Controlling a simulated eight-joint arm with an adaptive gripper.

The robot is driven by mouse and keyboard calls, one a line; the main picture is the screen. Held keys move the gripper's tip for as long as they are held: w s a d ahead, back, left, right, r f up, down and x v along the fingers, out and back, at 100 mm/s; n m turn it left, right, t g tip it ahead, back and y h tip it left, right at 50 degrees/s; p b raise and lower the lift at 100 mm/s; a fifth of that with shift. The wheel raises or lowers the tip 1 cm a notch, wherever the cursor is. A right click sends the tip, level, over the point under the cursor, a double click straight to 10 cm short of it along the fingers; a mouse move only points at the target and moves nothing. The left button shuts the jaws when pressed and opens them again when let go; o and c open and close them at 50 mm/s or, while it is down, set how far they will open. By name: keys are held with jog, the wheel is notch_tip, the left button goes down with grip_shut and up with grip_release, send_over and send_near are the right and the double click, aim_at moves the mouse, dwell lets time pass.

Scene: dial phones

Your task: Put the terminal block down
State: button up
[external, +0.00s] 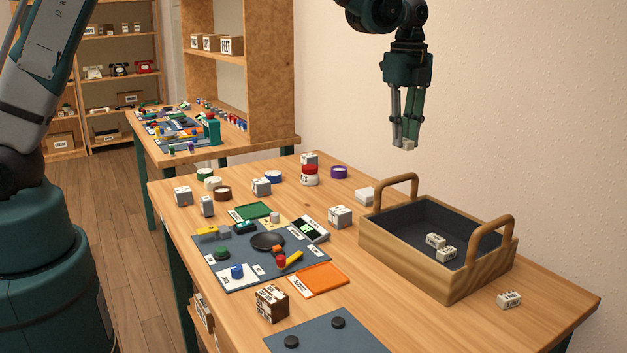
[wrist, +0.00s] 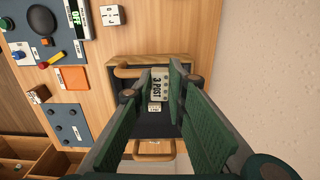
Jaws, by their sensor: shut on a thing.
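My gripper (external: 409,142) is shut on a small whitish terminal block (external: 409,146), high above the table and above the back part of the wooden crate (external: 400,259). In the wrist view the block (wrist: 160,84) sits between the green fingers and its label reads "3 POST". The crate, with two handles and a dark lining, lies below it. Two similar white blocks, one at the back (external: 435,240) and one in front (external: 446,254), lie inside the crate. Another labelled block (external: 509,300) lies on the table right of the crate.
The wooden table (external: 425,320) carries a grey-blue mat (external: 235,275) with small parts, an orange tray (external: 318,280), a dark board with black knobs (external: 325,335) and several labelled cubes. A plain wall stands behind the crate. The crate's raised handles (external: 397,180) stick up.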

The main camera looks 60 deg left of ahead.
jog(key=b, duration=0.1)
send_over(420, 240)
jog(key=s+d, duration=0.4)
notch_tip(420, 240, down, 11)
jog(key=shift+s, duration=0.2)
jog(key=shift+d+f, duration=0.1)
jog(key=shift+f+b, duration=0.45)
jog(key=shift+f, duration=2.65)
jog(key=shift+f, duration=1.85)
jog(key=shift+f+b, duration=0.15)
jog(key=shift+b, duration=0.2)
